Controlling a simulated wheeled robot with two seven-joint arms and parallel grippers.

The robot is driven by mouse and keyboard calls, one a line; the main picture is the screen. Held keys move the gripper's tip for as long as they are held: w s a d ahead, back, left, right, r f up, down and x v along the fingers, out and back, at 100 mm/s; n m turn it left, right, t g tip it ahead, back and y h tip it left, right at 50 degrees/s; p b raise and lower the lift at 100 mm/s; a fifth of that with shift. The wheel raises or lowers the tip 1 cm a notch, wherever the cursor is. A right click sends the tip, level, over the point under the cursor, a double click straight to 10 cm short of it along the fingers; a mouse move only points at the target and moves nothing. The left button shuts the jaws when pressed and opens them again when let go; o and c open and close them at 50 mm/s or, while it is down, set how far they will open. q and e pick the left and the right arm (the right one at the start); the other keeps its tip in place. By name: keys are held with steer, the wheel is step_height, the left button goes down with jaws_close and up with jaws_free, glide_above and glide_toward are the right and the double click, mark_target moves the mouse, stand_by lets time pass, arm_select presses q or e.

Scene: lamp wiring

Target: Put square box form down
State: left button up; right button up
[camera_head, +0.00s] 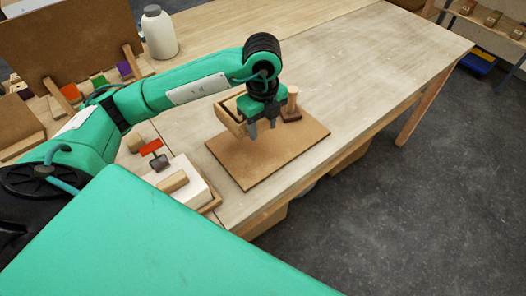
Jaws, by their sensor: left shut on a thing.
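My left gripper (263,127) is at the end of the green arm that comes in from the left. It is shut on the square box form (228,117), a light wooden frame partly hidden behind the gripper and wrist. The form is over the back left part of a brown square board (270,157) on the table. I cannot tell whether the form touches the board. My right gripper does not show.
A dark block with a wooden peg (291,106) stands at the board's back edge. A white box (184,184) with a wooden block is to the left, near a red-handled tool (152,148). A white bottle (159,32) stands behind. The table (380,60) is clear to the right.

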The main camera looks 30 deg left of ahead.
arm_select(q)
step_height(320, 180, down, 8)
steer(key=shift+f+p, duration=0.2)
steer(key=shift+p, duration=0.55)
step_height(320, 180, down, 3)
steer(key=shift+f+p, duration=0.1)
steer(key=shift+p, duration=0.35)
steer(key=shift+f, duration=0.5)
steer(key=o, duration=1.2)
steer(key=shift+f, duration=0.1)
steer(key=shift+c, duration=0.2)
